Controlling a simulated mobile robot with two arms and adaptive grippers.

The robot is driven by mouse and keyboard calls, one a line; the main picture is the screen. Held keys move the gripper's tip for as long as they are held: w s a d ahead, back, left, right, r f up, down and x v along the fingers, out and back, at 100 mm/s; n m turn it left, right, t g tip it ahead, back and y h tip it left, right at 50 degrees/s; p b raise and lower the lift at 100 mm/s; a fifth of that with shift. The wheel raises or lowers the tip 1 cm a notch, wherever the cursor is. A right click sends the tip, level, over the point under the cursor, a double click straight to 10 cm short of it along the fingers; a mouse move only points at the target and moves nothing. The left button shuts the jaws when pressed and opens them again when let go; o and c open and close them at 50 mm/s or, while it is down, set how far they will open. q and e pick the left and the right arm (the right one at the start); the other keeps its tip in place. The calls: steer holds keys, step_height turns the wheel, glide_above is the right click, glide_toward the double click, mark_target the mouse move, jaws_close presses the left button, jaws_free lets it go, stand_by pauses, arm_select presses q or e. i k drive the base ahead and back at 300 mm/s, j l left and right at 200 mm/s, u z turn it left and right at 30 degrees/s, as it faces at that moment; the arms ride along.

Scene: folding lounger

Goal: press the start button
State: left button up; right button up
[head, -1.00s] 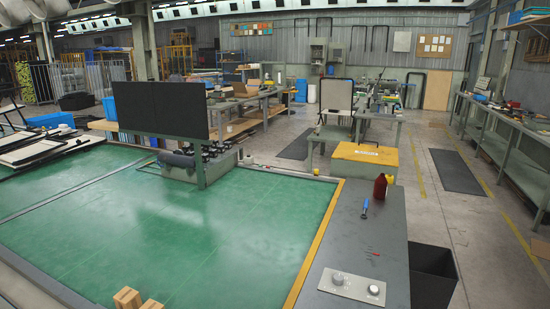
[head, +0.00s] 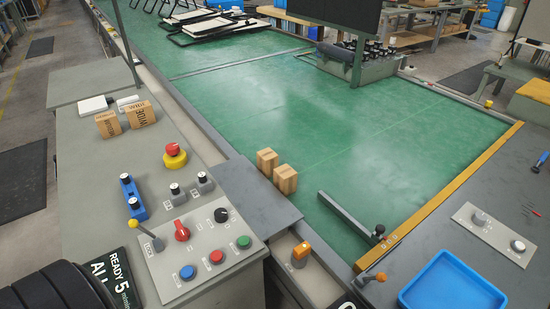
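A grey control panel (head: 163,266) lies on the near left counter, tilted in the view. Along its near edge are a blue button (head: 187,272), a red button (head: 216,257) and a green button (head: 243,242). Their small labels are too small to read, so I cannot tell from text which one is start. Above them are a red rotary knob (head: 181,231), a black knob (head: 221,214) and a yellow-tipped lever (head: 134,203). Neither of my grippers is in view, and nothing covers the buttons.
A red mushroom button on a yellow base (head: 175,157) stands farther back. A blue clamp-like device (head: 132,197) and small cartons (head: 125,118) are on the counter. The green conveyor bed (head: 400,130) holds wooden blocks (head: 276,172). A blue tray (head: 452,284) sits at right.

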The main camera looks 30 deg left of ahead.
mark_target(243, 242)
steer(key=u, duration=1.65)
